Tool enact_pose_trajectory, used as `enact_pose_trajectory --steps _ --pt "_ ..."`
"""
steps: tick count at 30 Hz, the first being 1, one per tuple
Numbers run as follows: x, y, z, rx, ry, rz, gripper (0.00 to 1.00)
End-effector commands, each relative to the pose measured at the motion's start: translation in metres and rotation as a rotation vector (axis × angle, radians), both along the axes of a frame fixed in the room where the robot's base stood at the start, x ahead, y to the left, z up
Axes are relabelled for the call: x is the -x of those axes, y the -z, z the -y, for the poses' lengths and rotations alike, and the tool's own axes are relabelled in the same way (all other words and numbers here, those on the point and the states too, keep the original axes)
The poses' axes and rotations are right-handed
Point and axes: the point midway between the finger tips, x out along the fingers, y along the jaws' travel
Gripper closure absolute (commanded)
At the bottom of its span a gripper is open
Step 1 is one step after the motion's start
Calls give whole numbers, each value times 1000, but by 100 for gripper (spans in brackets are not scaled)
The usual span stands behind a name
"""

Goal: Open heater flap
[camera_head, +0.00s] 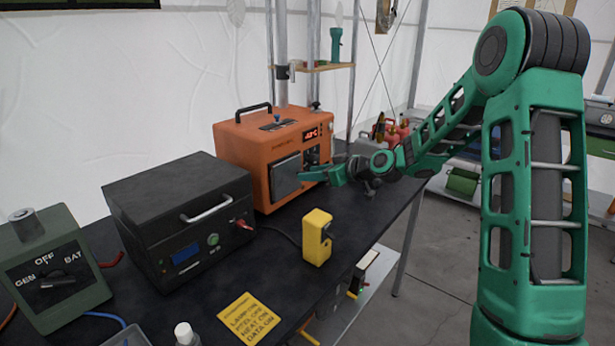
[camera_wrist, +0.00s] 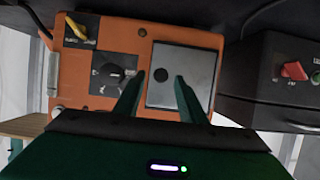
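The orange heater (camera_head: 240,148) stands at the back of the dark table, with a handle on top and a red-lit display. Its grey square flap (camera_head: 285,180) is on the front face and looks shut. My gripper (camera_head: 303,175) is in front of the flap.
A black box (camera_head: 185,215) with a handle stands left of the heater. A yellow device (camera_head: 317,237) stands in front near the table edge. A dark rotary knob (camera_wrist: 112,72) is beside the flap. A green switch box (camera_head: 50,265) is at far left. Right of the table is open floor.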

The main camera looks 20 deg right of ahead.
Motion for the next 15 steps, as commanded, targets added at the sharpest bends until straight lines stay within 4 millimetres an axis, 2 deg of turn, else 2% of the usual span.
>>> enact_pose_trajectory --steps 6,15 --pt "-13 7 -10 0 -1 0 63" --pt "-15 8 -11 1 0 0 63"
